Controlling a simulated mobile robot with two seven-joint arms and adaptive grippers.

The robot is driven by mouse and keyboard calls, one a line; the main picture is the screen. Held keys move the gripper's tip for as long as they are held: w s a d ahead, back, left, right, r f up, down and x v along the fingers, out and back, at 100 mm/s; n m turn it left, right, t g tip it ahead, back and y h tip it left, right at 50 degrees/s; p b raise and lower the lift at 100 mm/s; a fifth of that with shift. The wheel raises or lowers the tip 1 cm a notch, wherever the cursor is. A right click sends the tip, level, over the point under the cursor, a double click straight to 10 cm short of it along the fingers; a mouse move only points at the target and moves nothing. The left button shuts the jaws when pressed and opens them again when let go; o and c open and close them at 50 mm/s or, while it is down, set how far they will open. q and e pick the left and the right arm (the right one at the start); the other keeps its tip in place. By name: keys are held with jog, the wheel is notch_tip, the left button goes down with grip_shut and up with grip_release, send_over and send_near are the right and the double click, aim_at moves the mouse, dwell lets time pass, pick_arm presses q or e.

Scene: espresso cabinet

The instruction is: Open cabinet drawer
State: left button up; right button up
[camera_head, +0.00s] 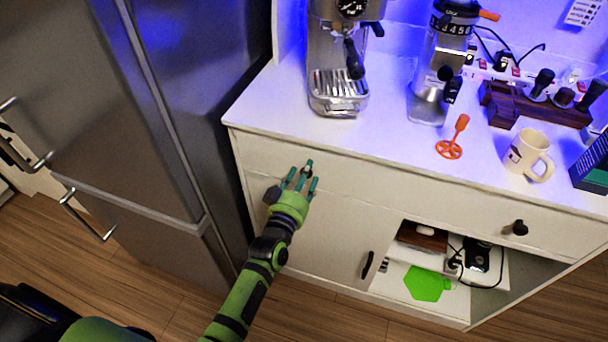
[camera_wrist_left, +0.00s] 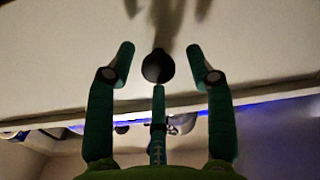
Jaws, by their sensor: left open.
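The white cabinet's wide top drawer (camera_head: 400,195) is shut, its front flush with the cabinet. It has a dark round knob (camera_head: 516,228) on the right. Another dark knob (camera_wrist_left: 158,66) shows in the left wrist view. My left gripper (camera_head: 303,175) is at the left part of the drawer front, its teal fingers spread open. In the left wrist view, that knob sits between the two side fingers of the gripper (camera_wrist_left: 159,68), with the third finger just below it. I see gaps at both sides; contact with the third finger is unclear. My right gripper is not in view.
An espresso machine (camera_head: 338,60), a grinder (camera_head: 432,80), an orange tool (camera_head: 449,149) and a cream mug (camera_head: 527,155) stand or lie on the countertop. A steel fridge (camera_head: 110,100) stands close on the left. A cupboard door (camera_head: 320,235) and an open shelf are below the drawer.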

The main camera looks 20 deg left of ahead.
pick_arm(q)
grip_shut()
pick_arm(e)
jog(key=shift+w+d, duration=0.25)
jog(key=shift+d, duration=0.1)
pick_arm(q)
jog(key=shift+r, duration=0.1)
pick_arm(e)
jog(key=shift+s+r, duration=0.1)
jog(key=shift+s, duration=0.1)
